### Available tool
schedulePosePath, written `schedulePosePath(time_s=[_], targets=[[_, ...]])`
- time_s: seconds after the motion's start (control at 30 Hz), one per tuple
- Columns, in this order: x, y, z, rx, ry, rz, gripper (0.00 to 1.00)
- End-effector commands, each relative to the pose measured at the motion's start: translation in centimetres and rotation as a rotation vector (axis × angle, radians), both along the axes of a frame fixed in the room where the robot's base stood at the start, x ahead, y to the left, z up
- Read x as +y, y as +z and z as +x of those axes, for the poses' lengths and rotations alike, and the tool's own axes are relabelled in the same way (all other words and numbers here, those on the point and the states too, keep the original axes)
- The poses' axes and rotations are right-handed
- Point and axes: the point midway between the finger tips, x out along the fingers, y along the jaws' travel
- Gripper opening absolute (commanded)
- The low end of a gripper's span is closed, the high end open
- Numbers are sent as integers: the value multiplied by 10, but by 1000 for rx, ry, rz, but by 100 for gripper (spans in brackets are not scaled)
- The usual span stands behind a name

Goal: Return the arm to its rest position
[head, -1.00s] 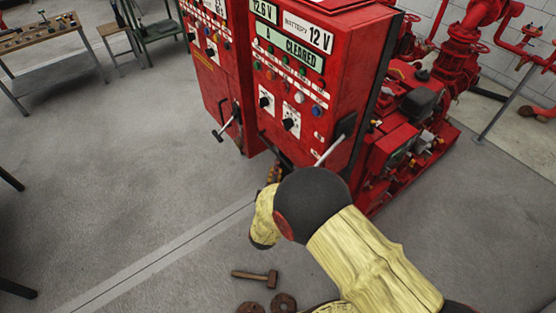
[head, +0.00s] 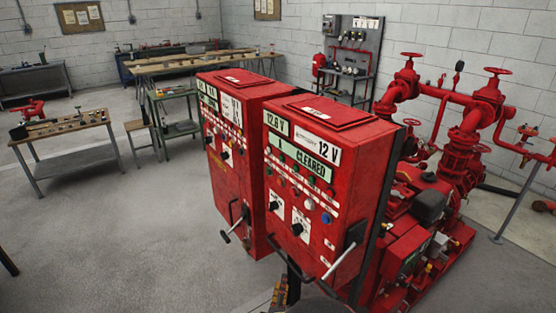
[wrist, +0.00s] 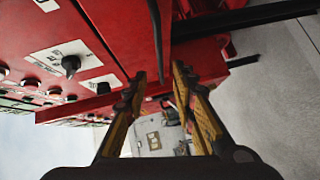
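In the wrist view my gripper (wrist: 158,72) has its two yellow-and-black fingers apart, with nothing between them. It points along the underside of a red control cabinet (wrist: 105,35), whose knobs show upside down. In the head view only a bit of my gripper (head: 281,292) shows at the bottom edge, just below and in front of the red cabinets. A dark part of my arm shows beside it; the rest of the arm is below the frame.
The right cabinet (head: 325,180) reads "CLEARED" and has a side lever (head: 343,262). The left cabinet (head: 222,170) has a lever too (head: 235,228). Red pump pipework (head: 460,150) stands to the right. A workbench (head: 70,135) and stool (head: 140,140) stand at left.

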Motion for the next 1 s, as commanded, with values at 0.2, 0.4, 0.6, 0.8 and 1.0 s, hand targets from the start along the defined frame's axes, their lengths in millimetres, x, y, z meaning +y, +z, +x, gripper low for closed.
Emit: schedulePosePath(time_s=[0.2, 0.4, 0.6, 0.8, 1.0], targets=[[18, -58, -15, 180, 15, 264, 27], [60, -119, -69, 540, 8, 565, 27], [86, -97, -121, 856, -96, 808, 27], [66, -23, -171, 1080, -287, 952, 27], [-5, 77, -223, 1152, -525, 1016, 27]])
